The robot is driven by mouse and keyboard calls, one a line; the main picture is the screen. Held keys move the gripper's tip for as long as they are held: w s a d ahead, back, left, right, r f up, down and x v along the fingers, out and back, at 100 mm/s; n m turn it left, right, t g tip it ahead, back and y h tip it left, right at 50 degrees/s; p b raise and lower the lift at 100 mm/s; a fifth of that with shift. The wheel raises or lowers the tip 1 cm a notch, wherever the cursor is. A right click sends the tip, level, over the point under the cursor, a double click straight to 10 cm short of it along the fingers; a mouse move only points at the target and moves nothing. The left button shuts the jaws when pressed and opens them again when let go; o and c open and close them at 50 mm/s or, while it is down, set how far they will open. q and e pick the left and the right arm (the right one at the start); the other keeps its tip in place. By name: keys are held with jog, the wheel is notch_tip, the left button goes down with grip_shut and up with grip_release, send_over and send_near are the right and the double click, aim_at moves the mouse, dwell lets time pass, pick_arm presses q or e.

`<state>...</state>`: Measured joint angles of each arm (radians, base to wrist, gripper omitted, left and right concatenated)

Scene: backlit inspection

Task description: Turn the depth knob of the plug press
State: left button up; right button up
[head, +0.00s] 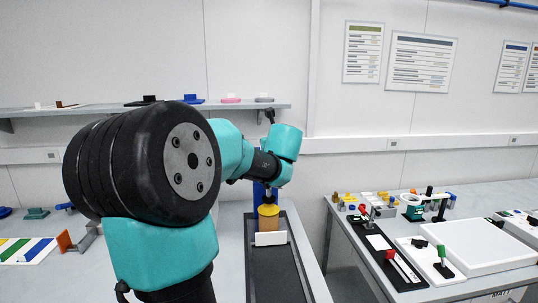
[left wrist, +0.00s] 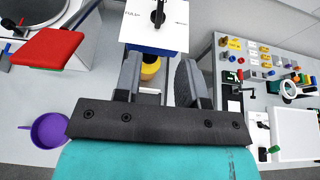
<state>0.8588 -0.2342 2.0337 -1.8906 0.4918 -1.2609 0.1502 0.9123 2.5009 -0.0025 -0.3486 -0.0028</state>
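The press stands on a dark base strip (head: 272,272) in the head view. It has a blue column (head: 258,190), a yellow round part (head: 268,209) and a small white plate (head: 270,238); the arm covers its top. In the left wrist view, a black knob (left wrist: 158,14) sits on a white lettered plate (left wrist: 140,27) on a blue body, beyond the fingers. The yellow part (left wrist: 150,70) shows between them, farther off. My left gripper (left wrist: 159,66) is open, with nothing visibly held and apart from the knob. My right gripper is in neither view.
A side table at right carries a white tray (head: 478,246), a red-handled lever (head: 390,256) and several small parts. A shelf (head: 100,112) runs along the back wall. The left wrist view also shows a red pad (left wrist: 48,47) and a purple bowl (left wrist: 49,131) at left.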

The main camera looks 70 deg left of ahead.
pick_arm(q)
jog(key=shift+a+f, duration=0.1)
dwell(0.3)
jog(key=x, duration=1.7)
jog(key=shift+w, duration=0.15)
grip_shut()
